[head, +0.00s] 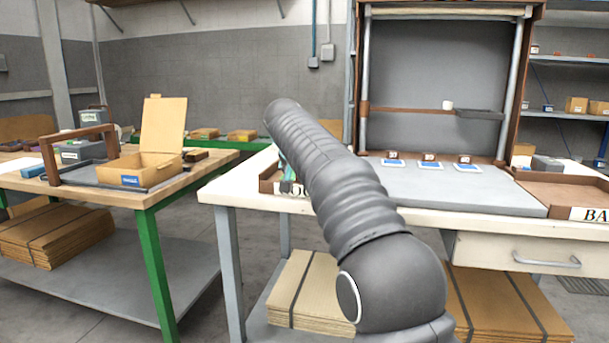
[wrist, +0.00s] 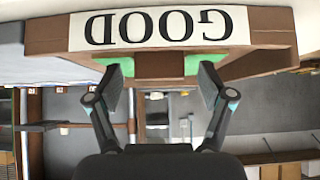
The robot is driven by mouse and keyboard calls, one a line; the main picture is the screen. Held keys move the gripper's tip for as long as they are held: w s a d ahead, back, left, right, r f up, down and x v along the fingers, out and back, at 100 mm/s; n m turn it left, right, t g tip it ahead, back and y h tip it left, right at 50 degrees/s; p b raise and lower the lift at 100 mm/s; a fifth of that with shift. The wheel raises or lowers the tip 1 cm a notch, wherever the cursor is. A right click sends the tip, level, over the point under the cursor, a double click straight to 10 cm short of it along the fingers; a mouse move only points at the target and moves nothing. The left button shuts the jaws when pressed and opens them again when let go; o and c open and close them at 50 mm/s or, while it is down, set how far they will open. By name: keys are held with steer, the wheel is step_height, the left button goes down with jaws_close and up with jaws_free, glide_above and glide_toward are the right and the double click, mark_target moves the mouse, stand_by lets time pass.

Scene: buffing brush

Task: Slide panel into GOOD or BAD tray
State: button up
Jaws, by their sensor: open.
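The GOOD tray (head: 268,185) stands at the left end of the white bench, partly hidden behind my arm in the head view. In the wrist view, the brown GOOD tray (wrist: 275,38) appears upside down with its white label. My gripper (wrist: 160,78) is open at the tray, its fingers apart. A brown piece (wrist: 160,65) and green patches show between and beside the fingertips; I cannot tell what they are. The BAD tray (head: 560,192) is at the bench's right end. I cannot identify a panel for certain. The head view hides my fingertips.
A grey mat (head: 450,190) covers the bench middle, mostly clear. Several small blue-and-white cards (head: 430,166) lie at its back edge. A brown frame (head: 514,90) with a crossbar rises behind. A wooden table (head: 130,190) with an open cardboard box (head: 150,165) stands left.

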steer(key=v, duration=1.1)
steer(key=shift+s, duration=0.2)
steer(key=shift+r, duration=0.1)
step_height(320, 180, down, 9)
steer(key=a+n+g, duration=0.1)
steer(key=a+n, duration=0.1)
steer(key=n, duration=0.2)
steer(key=s+d+f+n+g+y, duration=0.1)
steer(key=s+d+f+g, duration=0.1)
steer(key=s+d+f, duration=0.3)
steer(key=s+d+f+m, duration=0.1)
steer(key=s+d+f, duration=0.3)
steer(key=s+d, duration=0.3)
steer(key=s+d+f+m, duration=0.1)
steer(key=s+d+f, duration=0.3)
steer(key=s, duration=1.2)
steer(key=s+d+f+m, duration=0.1)
steer(key=s+d+f, duration=0.4)
steer(key=s+d, duration=0.5)
steer(key=shift+s+d, duration=0.4)
steer(key=shift+s, duration=0.35)
